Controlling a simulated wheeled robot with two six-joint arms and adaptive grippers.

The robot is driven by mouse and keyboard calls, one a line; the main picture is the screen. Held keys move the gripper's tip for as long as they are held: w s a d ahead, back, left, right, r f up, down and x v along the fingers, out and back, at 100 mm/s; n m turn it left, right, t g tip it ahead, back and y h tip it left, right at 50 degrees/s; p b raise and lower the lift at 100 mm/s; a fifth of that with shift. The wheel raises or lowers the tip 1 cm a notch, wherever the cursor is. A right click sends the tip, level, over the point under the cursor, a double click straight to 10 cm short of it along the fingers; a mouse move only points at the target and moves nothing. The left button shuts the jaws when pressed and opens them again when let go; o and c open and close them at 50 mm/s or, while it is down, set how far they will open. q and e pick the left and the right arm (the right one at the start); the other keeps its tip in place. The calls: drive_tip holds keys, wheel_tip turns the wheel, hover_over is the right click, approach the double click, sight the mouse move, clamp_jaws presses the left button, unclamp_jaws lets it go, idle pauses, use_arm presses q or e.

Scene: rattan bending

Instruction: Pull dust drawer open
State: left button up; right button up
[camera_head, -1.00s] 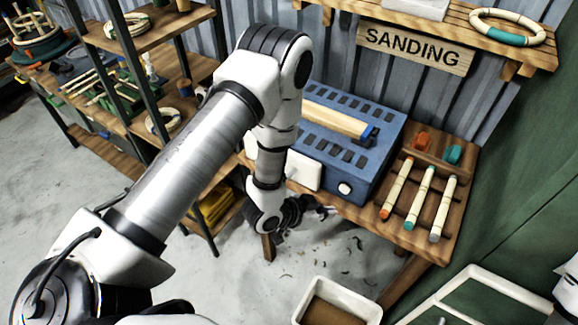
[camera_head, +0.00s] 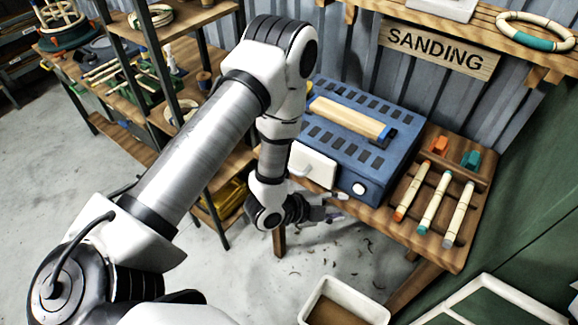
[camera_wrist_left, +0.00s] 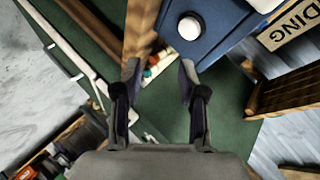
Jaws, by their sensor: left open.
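The dust drawer has a white front (camera_head: 312,166) set in the front of the blue sanding machine (camera_head: 375,140). My left arm partly covers its left side in the head view. My left gripper (camera_head: 338,204) is open and empty, in front of and below the drawer, apart from it. In the left wrist view the open fingers (camera_wrist_left: 160,72) point at the bench edge, near the machine's round white knob (camera_wrist_left: 189,27). A white piece at the top edge there (camera_wrist_left: 265,4) seems to be part of the drawer. My right gripper is not in view.
The wooden bench (camera_head: 455,250) carries a rack with several rattan sticks (camera_head: 433,205) right of the machine. A white bin (camera_head: 343,300) stands on the floor below. A shelf (camera_head: 190,100) stands left, behind my arm. Shavings litter the open floor.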

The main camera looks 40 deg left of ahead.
use_arm(q)
drive_tip(key=s+a+f+t+y+b, duration=0.15)
drive_tip(key=a+t+y+b, duration=0.65)
drive_tip(key=a, duration=1.1)
drive_tip(key=w+g+b, duration=0.1)
drive_tip(key=w, duration=0.1)
drive_tip(key=w+h, duration=0.1)
drive_tip(key=w, duration=0.1)
drive_tip(key=w+f+g+h+b, duration=0.1)
drive_tip(key=w, duration=0.1)
drive_tip(key=shift+w+d+m+g+b, duration=0.25)
drive_tip(key=shift+w+m+g+b, duration=0.05)
drive_tip(key=shift+w+b, duration=0.1)
clamp_jaws()
